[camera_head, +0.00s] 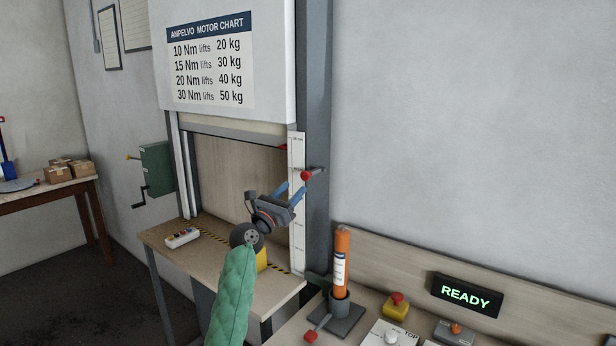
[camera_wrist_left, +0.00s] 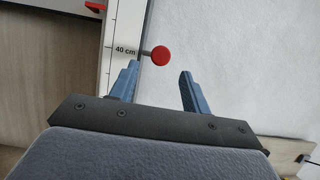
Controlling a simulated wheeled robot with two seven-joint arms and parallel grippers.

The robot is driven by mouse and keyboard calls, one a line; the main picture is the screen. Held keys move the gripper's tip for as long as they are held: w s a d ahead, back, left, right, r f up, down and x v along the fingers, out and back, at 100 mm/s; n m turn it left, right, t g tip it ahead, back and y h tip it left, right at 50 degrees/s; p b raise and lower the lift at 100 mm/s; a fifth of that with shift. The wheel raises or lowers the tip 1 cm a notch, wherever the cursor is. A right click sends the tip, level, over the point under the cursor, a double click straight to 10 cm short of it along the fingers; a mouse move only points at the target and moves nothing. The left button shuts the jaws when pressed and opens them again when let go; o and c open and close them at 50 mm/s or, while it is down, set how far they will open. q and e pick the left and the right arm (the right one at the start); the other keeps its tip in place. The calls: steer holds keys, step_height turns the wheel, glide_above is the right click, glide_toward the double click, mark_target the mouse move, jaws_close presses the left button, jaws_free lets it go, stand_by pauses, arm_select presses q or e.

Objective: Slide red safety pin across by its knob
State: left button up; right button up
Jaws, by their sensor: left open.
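The red safety pin's round knob (camera_head: 306,175) sticks out on a short grey rod at the shutter frame's right post, beside the white height scale (camera_head: 297,215). In the left wrist view the red knob (camera_wrist_left: 161,56) is beside the 40 cm mark, just beyond the fingertips and between their lines. My left gripper (camera_head: 292,190) is open and empty, its blue fingers pointing up toward the knob; it also shows in the left wrist view (camera_wrist_left: 156,80). A gap to the knob shows in the wrist view. My right gripper is not in view.
An orange cylinder (camera_head: 341,255) stands in a grey base below right of the knob. A red-yellow button (camera_head: 396,304) and a READY display (camera_head: 467,295) are on the right bench. A green crank box (camera_head: 156,165) hangs left of the shutter. The wall right of the post is clear.

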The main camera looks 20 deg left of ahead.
mark_target(302, 178)
arm_select(q)
steer(key=p+x, duration=0.2)
steer(key=x, duration=0.4)
steer(key=shift+w+r, duration=0.2)
steer(key=shift+w+d+r+p, duration=0.1)
steer(key=shift+w+d+p, duration=0.2)
steer(key=shift+w, duration=0.15)
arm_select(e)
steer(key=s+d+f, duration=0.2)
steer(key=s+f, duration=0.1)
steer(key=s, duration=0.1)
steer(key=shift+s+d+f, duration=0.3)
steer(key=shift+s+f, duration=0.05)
